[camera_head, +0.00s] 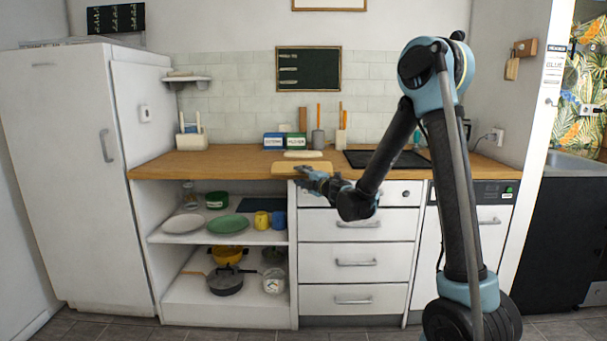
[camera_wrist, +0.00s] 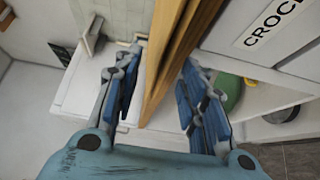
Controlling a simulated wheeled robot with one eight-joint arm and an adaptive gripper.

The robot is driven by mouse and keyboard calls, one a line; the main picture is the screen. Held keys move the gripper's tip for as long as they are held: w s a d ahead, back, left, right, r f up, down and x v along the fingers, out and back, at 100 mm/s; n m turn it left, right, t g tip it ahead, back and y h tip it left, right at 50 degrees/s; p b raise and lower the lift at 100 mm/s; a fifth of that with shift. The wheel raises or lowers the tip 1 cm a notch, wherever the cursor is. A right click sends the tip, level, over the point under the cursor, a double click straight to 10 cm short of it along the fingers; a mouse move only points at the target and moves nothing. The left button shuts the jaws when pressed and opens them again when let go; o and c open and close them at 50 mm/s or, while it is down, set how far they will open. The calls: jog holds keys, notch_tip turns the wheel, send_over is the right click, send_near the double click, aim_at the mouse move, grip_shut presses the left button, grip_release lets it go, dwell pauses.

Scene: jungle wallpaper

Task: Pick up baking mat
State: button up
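A flat dark blue sheet (camera_head: 258,205) lies on the upper open shelf under the counter; it looks like a mat. A flat tan board (camera_head: 301,168) lies at the counter's front edge; I cannot tell for certain which of the two is the baking mat. My gripper (camera_head: 304,180) is at the counter's front edge, right by the tan board. In the wrist view my gripper (camera_wrist: 160,68) is open. A strip of wood (camera_wrist: 176,55) runs between its fingers, with gaps visible; I cannot tell whether it is the board or the counter edge.
The wooden counter (camera_head: 220,160) holds labelled boxes (camera_head: 285,141) and a dark hob (camera_head: 385,159). The shelf also holds a green plate (camera_head: 228,224), a white plate (camera_head: 184,223) and yellow and blue mugs (camera_head: 262,220). White drawers (camera_head: 357,254) stand below my gripper.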

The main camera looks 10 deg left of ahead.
aim_at(297, 173)
jog(key=x, duration=0.3)
jog(key=shift+w+a, duration=0.15)
jog(key=shift+a, duration=0.15)
grip_shut()
notch_tip(297, 173, up, 10)
jog(key=shift+r, duration=0.1)
dwell(0.5)
